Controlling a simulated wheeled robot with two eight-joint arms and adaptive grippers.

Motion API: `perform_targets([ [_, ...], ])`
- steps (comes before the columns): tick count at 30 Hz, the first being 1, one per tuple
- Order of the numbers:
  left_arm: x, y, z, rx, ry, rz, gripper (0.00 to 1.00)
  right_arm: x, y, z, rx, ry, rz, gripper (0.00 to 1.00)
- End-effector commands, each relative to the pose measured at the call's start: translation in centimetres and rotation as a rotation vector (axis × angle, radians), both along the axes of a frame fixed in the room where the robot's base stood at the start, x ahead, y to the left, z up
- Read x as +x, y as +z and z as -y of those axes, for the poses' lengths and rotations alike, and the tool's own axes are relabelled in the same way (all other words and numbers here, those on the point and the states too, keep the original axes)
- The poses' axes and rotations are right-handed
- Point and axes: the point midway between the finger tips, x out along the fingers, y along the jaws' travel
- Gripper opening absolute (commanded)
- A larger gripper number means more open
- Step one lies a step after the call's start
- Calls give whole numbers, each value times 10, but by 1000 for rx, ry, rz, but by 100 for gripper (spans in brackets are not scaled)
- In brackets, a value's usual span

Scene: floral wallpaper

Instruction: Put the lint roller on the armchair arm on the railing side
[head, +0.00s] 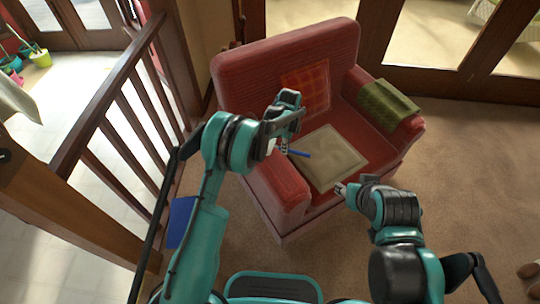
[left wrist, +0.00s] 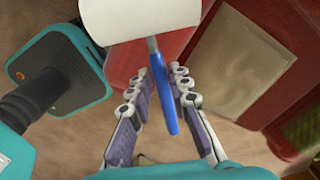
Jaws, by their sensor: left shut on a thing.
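The lint roller has a blue handle (head: 300,154) and a white roller head, which is clear in the left wrist view (left wrist: 140,18). My left gripper (head: 285,146) is shut on the handle, which lies between its fingers in the left wrist view (left wrist: 165,95). It holds the roller above the red armchair (head: 290,55), near the inner side of the arm on the railing side (head: 278,188). My left arm hides part of that armrest. My right gripper (head: 340,188) is by the seat's front edge; its finger opening is too small to judge.
A beige cushion (head: 328,157) lies on the seat and an orange checked pillow (head: 306,90) leans on the backrest. A green cloth (head: 388,105) covers the other armrest. The wooden railing (head: 115,130) stands at left.

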Motion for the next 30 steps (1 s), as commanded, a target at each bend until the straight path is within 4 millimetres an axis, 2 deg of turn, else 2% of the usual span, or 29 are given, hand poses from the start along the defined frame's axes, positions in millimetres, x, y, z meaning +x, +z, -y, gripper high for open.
perform_targets([
  [1, 9, 0, 21, 0, -138, 0, 0, 0, 7, 0, 0, 0, 0, 40],
  [3, 18, -3, 45, 1, -324, 0, 0, 0, 10, 0, 0, 0, 0, 40],
  [6, 25, -6, 71, 1, -528, -1, 0, 0, 14, 0, 0, 0, 0, 40],
  [9, 28, -8, 86, 1, -656, -1, 0, 0, 16, 0, 0, 0, 0, 40],
  [11, 29, -10, 90, 1, -697, -1, 0, 0, 15, 0, 0, 0, 0, 40],
  [14, 25, -19, 83, 1, -724, -1, 0, 0, 11, 0, 0, 0, 0, 40],
  [24, -10, -66, 13, 1, -723, -1, 0, 0, -15, 0, 0, 0, 0, 40],
  [30, -21, -79, -9, 1, -724, -1, 0, 0, -22, 0, 0, 0, 0, 40],
])
